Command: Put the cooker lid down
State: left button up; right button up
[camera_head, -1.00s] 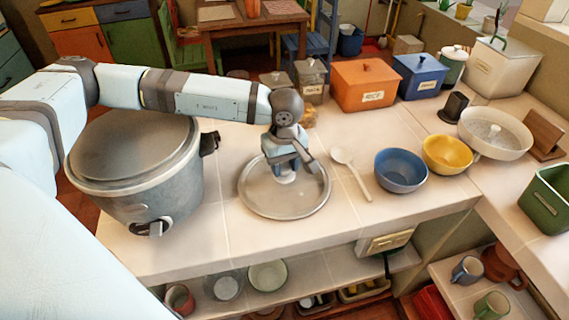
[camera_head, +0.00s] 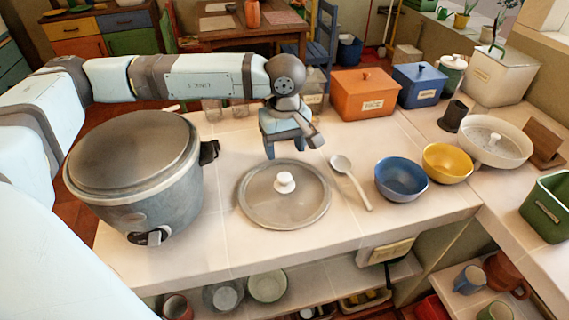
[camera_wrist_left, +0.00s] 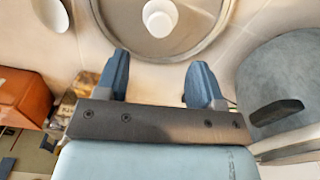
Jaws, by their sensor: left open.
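The cooker lid (camera_head: 257,200) is a round grey disc with a light rim and a white knob (camera_head: 284,182). It lies flat on the counter, knob up, right of the grey cooker (camera_head: 160,195). My left gripper (camera_head: 292,148) is open and empty, above and behind the lid, apart from the knob. In the left wrist view the open fingers (camera_wrist_left: 159,82) point toward the lid (camera_wrist_left: 203,40) and its white knob (camera_wrist_left: 160,17). The cooker's top looks covered by a flat grey surface. My right gripper is not in view.
A white spoon (camera_head: 351,182), a blue bowl (camera_head: 401,180) and a yellow bowl (camera_head: 447,163) stand right of the lid. An orange box (camera_head: 364,95) and a blue box (camera_head: 419,84) stand behind. Bare counter lies in front of the lid, up to the edge.

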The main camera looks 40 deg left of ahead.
pick_arm(q)
jog(key=shift+r, duration=1.65)
